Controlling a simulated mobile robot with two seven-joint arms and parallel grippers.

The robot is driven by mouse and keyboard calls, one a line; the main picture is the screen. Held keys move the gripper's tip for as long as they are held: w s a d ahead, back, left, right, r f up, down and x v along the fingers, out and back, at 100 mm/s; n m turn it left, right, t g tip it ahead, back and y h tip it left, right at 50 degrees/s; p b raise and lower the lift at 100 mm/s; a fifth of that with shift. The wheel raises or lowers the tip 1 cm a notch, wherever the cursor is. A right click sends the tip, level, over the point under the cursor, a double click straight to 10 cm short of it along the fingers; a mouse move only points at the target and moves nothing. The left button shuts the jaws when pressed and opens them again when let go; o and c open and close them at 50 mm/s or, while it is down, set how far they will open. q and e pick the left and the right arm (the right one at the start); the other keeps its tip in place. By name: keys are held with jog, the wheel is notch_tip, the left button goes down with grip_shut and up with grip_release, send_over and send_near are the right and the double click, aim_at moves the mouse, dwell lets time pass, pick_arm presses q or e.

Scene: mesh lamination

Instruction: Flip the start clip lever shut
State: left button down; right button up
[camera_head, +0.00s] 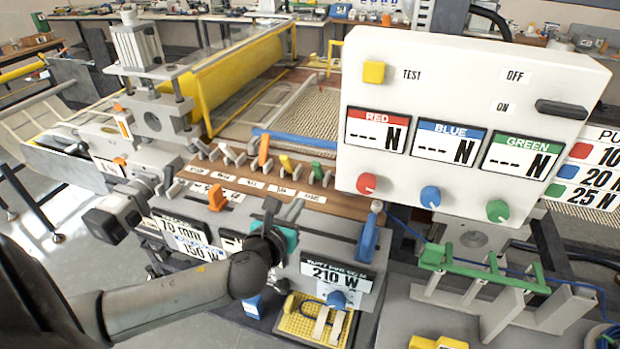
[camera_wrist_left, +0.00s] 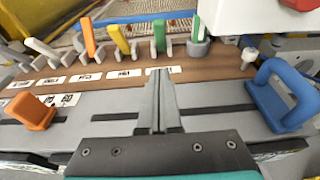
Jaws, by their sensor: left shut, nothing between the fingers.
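A row of upright clip levers runs along the brown strip (camera_head: 280,185) of the machine: several grey ones, an orange lever (camera_head: 264,150), a yellow lever (camera_head: 286,163) and a green lever (camera_head: 316,171). The labels below them are too small to read, so I cannot tell which is the start clip. The left wrist view also shows the orange lever (camera_wrist_left: 88,38), yellow lever (camera_wrist_left: 118,38) and green lever (camera_wrist_left: 159,36), all standing up. My left gripper (camera_wrist_left: 160,72) is shut and empty, its fingertips over the strip's near edge, below the green lever in the picture and apart from it.
A blue handle (camera_head: 367,240) stands right of my left gripper, and an orange slider knob (camera_head: 216,197) stands to its left. A yellow pedal (camera_head: 312,322) lies low in front.

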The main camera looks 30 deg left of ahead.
pick_arm(q)
send_near(316, 171)
jog(key=w+f, duration=0.2)
jog(key=f, duration=0.1)
jog(key=shift+w+a+f, duration=0.25)
jog(key=shift+w+a, duration=0.05)
jog(key=shift+a, duration=0.1)
jog(key=shift+w+a+r, duration=0.2)
jog(key=shift+w+r, duration=0.45)
jog(key=shift+w, duration=0.25)
jog(key=shift+w+a+r, duration=0.15)
jog(key=shift+w+r, duration=0.1)
jog(key=shift+w, duration=0.3)
jog(key=shift+w+r+p, duration=0.1)
jog(key=shift+p, duration=0.25)
